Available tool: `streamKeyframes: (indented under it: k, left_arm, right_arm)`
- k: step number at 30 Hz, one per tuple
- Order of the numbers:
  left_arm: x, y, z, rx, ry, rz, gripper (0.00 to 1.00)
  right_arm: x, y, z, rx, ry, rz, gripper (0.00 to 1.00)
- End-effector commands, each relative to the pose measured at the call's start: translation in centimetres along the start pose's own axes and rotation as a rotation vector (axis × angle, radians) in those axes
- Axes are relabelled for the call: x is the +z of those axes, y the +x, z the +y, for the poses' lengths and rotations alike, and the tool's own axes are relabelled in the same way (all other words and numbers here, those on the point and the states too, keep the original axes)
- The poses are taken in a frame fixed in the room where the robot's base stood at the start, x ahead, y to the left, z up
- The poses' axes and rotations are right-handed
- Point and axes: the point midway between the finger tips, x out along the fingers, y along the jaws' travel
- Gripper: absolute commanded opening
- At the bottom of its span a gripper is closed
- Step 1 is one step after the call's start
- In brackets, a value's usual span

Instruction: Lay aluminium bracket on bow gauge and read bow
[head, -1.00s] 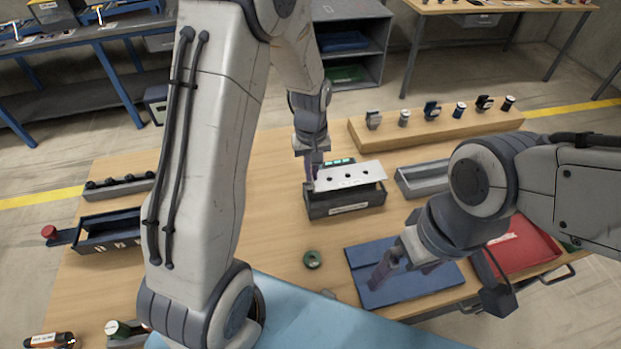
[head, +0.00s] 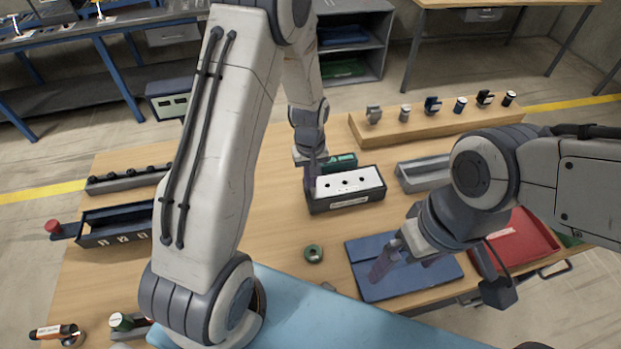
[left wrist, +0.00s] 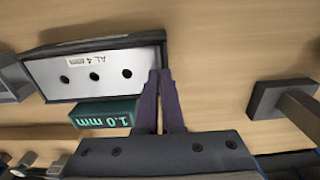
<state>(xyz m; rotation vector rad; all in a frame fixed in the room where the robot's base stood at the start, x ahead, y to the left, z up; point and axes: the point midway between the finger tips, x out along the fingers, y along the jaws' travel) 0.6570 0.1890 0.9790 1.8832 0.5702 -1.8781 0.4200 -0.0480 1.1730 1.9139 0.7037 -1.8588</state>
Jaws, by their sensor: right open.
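The aluminium bracket is a pale plate (head: 347,183) with three dark holes. It lies level within the top of a dark box, the bow gauge (head: 335,206). In the left wrist view the bracket (left wrist: 95,85) carries an "AL 4" label, and a green display (left wrist: 105,115) beside the gauge reads 1.0 mm, upside down there. My left gripper (head: 311,186) is at the bracket's left end in the head view. Its fingers (left wrist: 160,75) are close together on that end edge; the contact itself is hidden. My right gripper (head: 398,268) is open and empty above a blue mat.
The blue mat (head: 375,292) and a red tray (head: 520,245) are at right. A grey tray (head: 420,175) and a wooden rack (head: 440,130) with several items stand behind. A dark bin (head: 115,228) is at left.

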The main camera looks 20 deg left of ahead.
Motion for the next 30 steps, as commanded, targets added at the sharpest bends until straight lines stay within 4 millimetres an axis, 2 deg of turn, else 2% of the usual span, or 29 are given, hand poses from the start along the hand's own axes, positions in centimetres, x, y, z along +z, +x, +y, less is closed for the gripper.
streamKeyframes:
  k: [4,5,6,7,16,19,21,23,30]
  left_arm:
    - [0.0,0.2,0.0,0.001,0.0,0.001,0.0]
    - [0.0,0.2,0.0,0.0,0.0,0.0,0.08]
    - [0.0,0.2,0.0,0.0,0.0,0.0,0.24]
    - [0.0,0.2,0.0,0.0,0.0,0.0,0.34]
    - [0.0,0.1,0.0,0.0,0.0,0.0,0.34]
    - [0.0,-0.5,0.0,0.0,0.0,0.001,0.34]
    - [0.0,-1.5,0.0,0.001,0.0,0.001,0.34]
    - [-0.1,-1.9,0.1,0.003,0.0,0.004,0.34]
    - [-0.1,-7.2,0.1,0.004,0.0,0.007,0.34]
  right_arm:
    - [0.0,0.1,0.0,0.0,0.0,0.0,0.99]
    - [0.0,0.1,0.0,0.0,0.0,0.0,0.99]
    - [0.0,0.1,0.0,0.0,0.0,0.0,0.99]
    - [0.0,0.1,0.0,0.0,0.0,0.0,0.99]
    - [0.0,0.1,0.0,0.0,0.0,0.0,0.99]
    - [0.0,-0.4,0.0,0.0,0.0,0.0,0.99]
    - [-0.1,-1.1,-0.1,0.0,0.0,0.0,0.99]
    - [-0.1,-0.3,0.0,0.0,0.0,0.001,0.99]
    - [0.1,1.1,0.1,0.0,0.0,0.0,0.99]
